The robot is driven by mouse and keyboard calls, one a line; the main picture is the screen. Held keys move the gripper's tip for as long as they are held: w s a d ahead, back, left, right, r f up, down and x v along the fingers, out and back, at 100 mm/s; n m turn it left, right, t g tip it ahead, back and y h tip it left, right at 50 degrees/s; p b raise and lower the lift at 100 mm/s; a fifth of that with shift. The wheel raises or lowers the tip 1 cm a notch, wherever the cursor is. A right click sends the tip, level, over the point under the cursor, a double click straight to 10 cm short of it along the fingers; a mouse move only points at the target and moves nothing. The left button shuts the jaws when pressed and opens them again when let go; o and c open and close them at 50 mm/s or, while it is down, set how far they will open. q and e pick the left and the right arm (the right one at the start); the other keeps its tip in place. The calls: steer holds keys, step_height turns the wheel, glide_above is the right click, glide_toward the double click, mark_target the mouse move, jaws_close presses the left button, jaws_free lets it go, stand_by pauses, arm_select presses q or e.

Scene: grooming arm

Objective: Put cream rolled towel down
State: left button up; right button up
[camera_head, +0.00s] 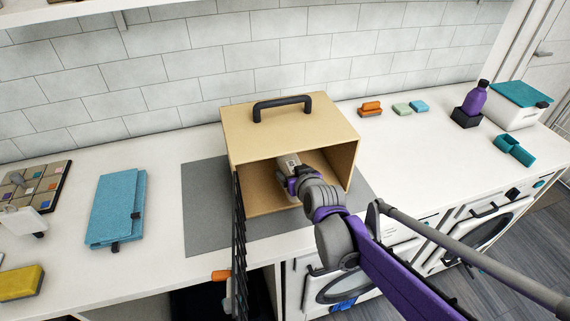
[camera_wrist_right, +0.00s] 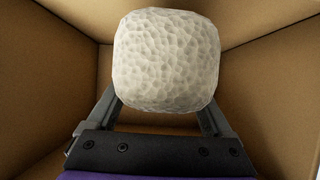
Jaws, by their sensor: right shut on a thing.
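The cream rolled towel (camera_wrist_right: 167,60) fills the middle of the right wrist view, a pale, dimpled, rounded end facing the camera. My right gripper (camera_head: 290,174) reaches through the open front of a tan box (camera_head: 297,120) with a black top handle. It is shut on the towel, with one finger on each side. In the head view only a small pale part near the gripper shows inside the box. Whether the towel touches the box floor cannot be told. My left gripper is not in view.
The box stands on a grey mat (camera_head: 205,210) on the white counter, with a dark ridged panel (camera_head: 239,245) at its left front edge. Soap bars (camera_head: 371,107), a purple bottle (camera_head: 475,98) and a white bin (camera_head: 515,108) are to the right.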

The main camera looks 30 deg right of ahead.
steer(key=w, duration=0.2)
steer(key=w+d, duration=0.1)
steer(key=w, duration=0.3)
steer(key=shift+w+d, duration=0.3)
steer(key=shift+w+f, duration=0.2)
steer(key=shift+f, duration=1.55)
steer(key=shift+f, duration=0.15)
steer(key=o, duration=1.4)
